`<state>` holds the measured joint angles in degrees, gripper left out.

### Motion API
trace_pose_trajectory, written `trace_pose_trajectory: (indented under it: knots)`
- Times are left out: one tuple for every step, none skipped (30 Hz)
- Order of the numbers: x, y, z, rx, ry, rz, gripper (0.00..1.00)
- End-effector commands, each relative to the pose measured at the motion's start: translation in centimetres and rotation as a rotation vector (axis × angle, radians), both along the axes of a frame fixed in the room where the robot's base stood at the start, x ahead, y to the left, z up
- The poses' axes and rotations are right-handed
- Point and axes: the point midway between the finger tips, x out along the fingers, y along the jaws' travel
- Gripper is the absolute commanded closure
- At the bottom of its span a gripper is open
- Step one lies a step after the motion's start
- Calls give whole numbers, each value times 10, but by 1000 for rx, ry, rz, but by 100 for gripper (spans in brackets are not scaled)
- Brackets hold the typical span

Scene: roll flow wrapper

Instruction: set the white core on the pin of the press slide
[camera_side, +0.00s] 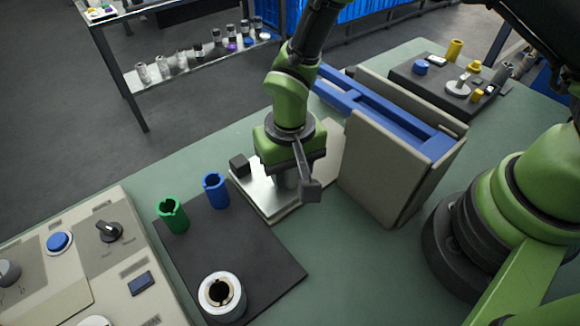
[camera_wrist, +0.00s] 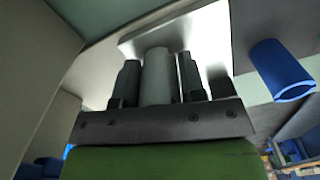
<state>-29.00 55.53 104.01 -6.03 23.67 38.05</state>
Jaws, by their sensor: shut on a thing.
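My gripper (camera_side: 286,182) is over the bright metal plate of the press slide (camera_side: 262,200) in the side view. In the wrist view its two fingers (camera_wrist: 158,62) are shut on a pale upright cylinder, the white core (camera_wrist: 157,80), which looks grey in shadow. The shiny plate (camera_wrist: 205,32) shows behind the core. The pin is not visible, and I cannot tell whether the core is around it or above it. In the side view my gripper hides most of the core.
A dark mat (camera_side: 245,262) carries a green core (camera_side: 172,216), a blue core (camera_side: 215,191) and a white ring-shaped piece with a dark centre (camera_side: 235,304). A beige-and-blue housing (camera_side: 385,175) stands close right of my gripper. A control panel (camera_side: 85,270) is at left.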

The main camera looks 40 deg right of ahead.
Motion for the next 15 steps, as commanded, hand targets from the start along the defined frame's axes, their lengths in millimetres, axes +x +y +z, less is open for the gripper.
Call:
trace_pose_trajectory:
  knots:
    - [0, 0, 0, 0, 0, 0, 85]
    - [0, 0, 0, 0, 0, 0, 85]
    - [0, 0, -1, 0, 0, 0, 85]
    - [0, 0, -1, 0, 0, 0, 85]
    - [0, 0, -2, 0, 0, 0, 85]
    - [0, 0, -2, 0, 0, 0, 85]
    - [0, 0, -2, 0, 0, 0, 85]
    - [0, 0, -2, 0, 0, 0, 85]
    - [0, 0, -2, 0, 0, 0, 85]
    - [0, 0, -2, 0, 0, 0, 85]
    - [0, 0, -2, 0, 0, 0, 85]
    - [0, 0, -2, 0, 0, 0, 85]
    - [0, 0, -2, 0, 0, 0, 85]
    - [0, 0, -2, 0, 0, 0, 85]
    - [0, 0, -2, 0, 0, 0, 54]
